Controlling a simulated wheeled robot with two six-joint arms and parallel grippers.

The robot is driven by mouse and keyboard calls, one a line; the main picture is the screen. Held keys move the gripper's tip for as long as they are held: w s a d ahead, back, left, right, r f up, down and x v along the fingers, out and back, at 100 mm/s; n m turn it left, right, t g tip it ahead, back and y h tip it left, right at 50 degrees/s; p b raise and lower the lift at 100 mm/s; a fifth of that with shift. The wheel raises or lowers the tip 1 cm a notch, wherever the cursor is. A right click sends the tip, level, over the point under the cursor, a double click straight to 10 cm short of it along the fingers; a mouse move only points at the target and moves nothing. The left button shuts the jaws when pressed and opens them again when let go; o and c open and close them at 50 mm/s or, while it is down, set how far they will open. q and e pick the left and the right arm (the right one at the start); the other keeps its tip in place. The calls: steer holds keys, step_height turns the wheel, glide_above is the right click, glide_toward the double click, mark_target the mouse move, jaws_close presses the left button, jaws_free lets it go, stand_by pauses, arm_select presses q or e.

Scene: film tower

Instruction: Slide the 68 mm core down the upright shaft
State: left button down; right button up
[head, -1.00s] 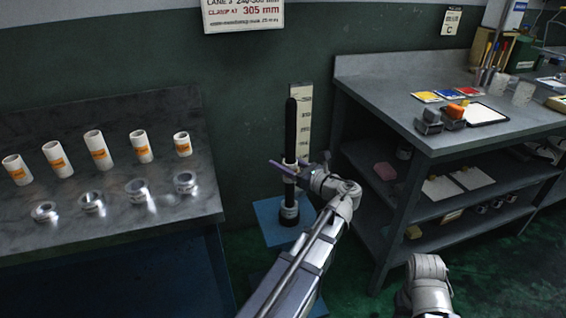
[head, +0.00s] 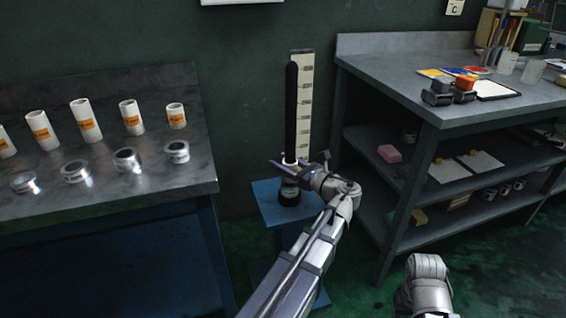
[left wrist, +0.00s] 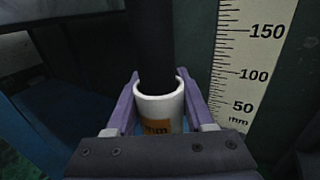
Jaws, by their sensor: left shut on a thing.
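The upright black shaft (head: 291,105) rises from a dark, banded base (head: 289,192) on a small blue stand (head: 262,205). A white core (head: 289,158) is around the lower part of the shaft. In the left wrist view, the core (left wrist: 158,103) has an orange label ending in "mm", its number hidden, and the dark shaft (left wrist: 152,45) passes into its open top. My left gripper (head: 289,166) is shut on the core, a purple finger on each side. What lies directly below the core is partly hidden by the gripper. My right gripper is out of view.
A scale board (head: 305,110) stands close behind the shaft. The left bench (head: 120,190) holds several labelled white cores and metal rings. A grey shelved table (head: 400,80) stands close on the right, carrying swatches and small items.

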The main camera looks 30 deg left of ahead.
mark_target(296, 169)
arm_select(q)
steer(key=shift+c, duration=1)
jaws_free()
steer(key=shift+s+d, duration=0.25)
steer(key=shift+d, duration=1.05)
steer(key=shift+s+d, duration=0.2)
steer(key=shift+d, duration=1.05)
steer(key=shift+s+d, duration=0.25)
steer(key=shift+d, duration=1.05)
steer(key=s+d+f+n+h, duration=0.1)
steer(key=f, duration=0.1)
steer(key=d+f+n+h, duration=0.1)
steer(key=f, duration=0.1)
steer(key=s+d+f+n+h+p, duration=0.1)
steer(key=f+h, duration=0.1)
steer(key=shift+s+n, duration=0.3)
steer(key=s+d+f+n+g+h+p, duration=0.1)
steer(key=s+d+f+n+h, duration=0.3)
steer(key=d, duration=0.3)
steer(key=s+d+f+n+g+h+p, duration=0.1)
steer(key=s+d+f+n+h, duration=0.3)
steer(key=d, duration=0.3)
steer(key=s+d+f+n+g+h+p, duration=0.1)
steer(key=s+d+f+n+h, duration=0.35)
steer(key=d, duration=0.35)
step_height(296, 169, up, 38)
steer(key=p, duration=3.7)
steer(key=shift+s+d+r+p, duration=0.2)
steer(key=shift+s+d+p, duration=0.05)
steer(key=shift+p, duration=0.15)
